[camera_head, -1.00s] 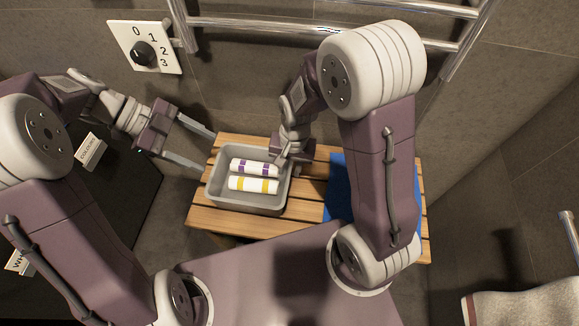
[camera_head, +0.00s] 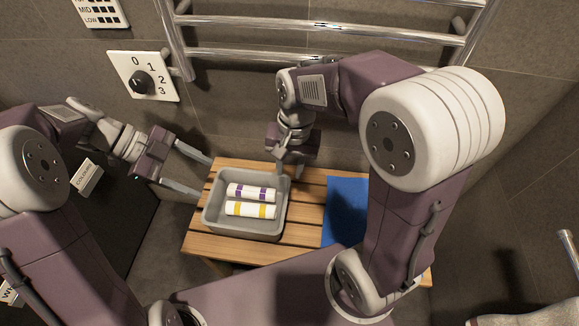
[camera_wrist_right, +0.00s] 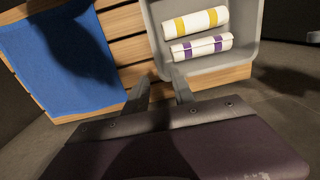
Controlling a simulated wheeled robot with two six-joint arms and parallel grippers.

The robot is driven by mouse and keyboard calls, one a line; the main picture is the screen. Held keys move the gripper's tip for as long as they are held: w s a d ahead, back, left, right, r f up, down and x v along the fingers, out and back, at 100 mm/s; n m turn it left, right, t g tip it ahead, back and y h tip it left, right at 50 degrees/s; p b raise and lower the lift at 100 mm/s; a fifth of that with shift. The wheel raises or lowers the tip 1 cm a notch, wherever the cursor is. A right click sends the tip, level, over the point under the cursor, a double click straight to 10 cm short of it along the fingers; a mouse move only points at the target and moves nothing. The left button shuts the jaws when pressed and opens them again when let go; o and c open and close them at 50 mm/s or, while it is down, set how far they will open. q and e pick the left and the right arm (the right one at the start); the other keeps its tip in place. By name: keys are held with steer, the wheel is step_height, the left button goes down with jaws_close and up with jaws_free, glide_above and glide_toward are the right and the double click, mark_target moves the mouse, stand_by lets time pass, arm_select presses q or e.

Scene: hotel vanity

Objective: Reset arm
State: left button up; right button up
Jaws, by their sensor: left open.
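My left gripper (camera_head: 204,178) is open and empty, its two long fingers pointing at the left side of a grey tray (camera_head: 283,205). My right gripper (camera_head: 291,170) is above the tray's back right corner. In the right wrist view my right gripper (camera_wrist_right: 162,78) shows its two fingers apart with nothing between them. A rolled white towel with purple bands (camera_head: 252,192) and one with yellow bands (camera_head: 251,210) lie side by side in the tray. Both also show in the right wrist view, purple-banded (camera_wrist_right: 201,47) and yellow-banded (camera_wrist_right: 195,23).
The tray stands on a slatted wooden bench (camera_head: 225,248). A blue cloth (camera_head: 345,205) lies on the bench to its right. A chrome towel rail (camera_head: 320,22) and a dial panel (camera_head: 144,77) are on the back wall. A dark counter with a small label card (camera_head: 87,174) is at left.

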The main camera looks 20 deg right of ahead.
arm_select(q)
steer(key=shift+r, duration=0.1)
steer(key=s+a+f+n+y+p, duration=0.15)
steer(key=s+n+y, duration=0.25)
steer(key=s, duration=0.5)
steer(key=s+a+f+n+t+y, duration=0.3)
steer(key=a+f+n, duration=0.4)
steer(key=n, duration=0.7)
arm_select(e)
steer(key=s+d+f+n, duration=0.4)
steer(key=s+d+f, duration=0.1)
steer(key=s, duration=0.2)
arm_select(q)
step_height(320, 180, up, 38)
steer(key=w+n+y+p, duration=0.1)
steer(key=n+p, duration=0.5)
steer(key=p, duration=3.3)
steer(key=shift+w+a+t, duration=0.3)
steer(key=shift+w+t, duration=0.1)
steer(key=shift+w, duration=0.5)
arm_select(e)
step_height(320, 180, up, 38)
steer(key=n, duration=0.1)
steer(key=shift+w+f+t+h, duration=0.2)
steer(key=shift+w+t+h, duration=0.1)
steer(key=shift+w+t, duration=0.1)
